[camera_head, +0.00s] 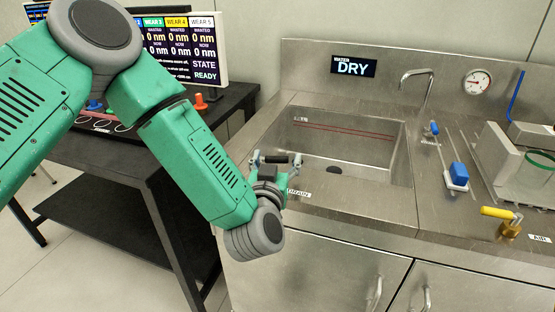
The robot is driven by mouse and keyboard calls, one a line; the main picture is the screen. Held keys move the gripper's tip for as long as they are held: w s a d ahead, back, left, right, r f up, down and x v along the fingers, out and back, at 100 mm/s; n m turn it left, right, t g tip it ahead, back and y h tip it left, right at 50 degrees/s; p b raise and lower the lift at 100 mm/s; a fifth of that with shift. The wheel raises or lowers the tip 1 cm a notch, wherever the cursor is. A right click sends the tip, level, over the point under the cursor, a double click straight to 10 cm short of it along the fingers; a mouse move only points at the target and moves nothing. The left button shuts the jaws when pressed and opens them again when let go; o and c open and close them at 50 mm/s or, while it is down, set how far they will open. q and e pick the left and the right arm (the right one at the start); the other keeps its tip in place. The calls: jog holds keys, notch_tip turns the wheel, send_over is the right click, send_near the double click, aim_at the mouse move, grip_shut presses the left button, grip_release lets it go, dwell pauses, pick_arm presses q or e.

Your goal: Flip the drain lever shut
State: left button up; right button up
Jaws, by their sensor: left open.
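My left gripper (276,159) reaches over the front rim of the steel sink (345,205). Its two dark fingertips are apart, and I see nothing between them. The DRAIN label (299,193) is on the front rim, just right of my wrist. I cannot make out the drain lever; my gripper and forearm cover the rim left of the label. Whether the fingers touch the lever cannot be told. A dark round drain hole (334,170) shows in the basin floor. My right gripper is not in view.
A faucet (418,85) and a gauge (476,83) stand at the back right. Blue handles (457,173) and a yellow-handled valve (500,214) are on the right counter. A display reads DRY (354,67). A black table (150,165) with a screen stands left.

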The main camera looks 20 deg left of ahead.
pick_arm(q)
jog(key=s+d, duration=0.1)
jog(key=s, duration=1)
jog(key=shift+s+d, duration=0.35)
jog(key=shift+d, duration=0.05)
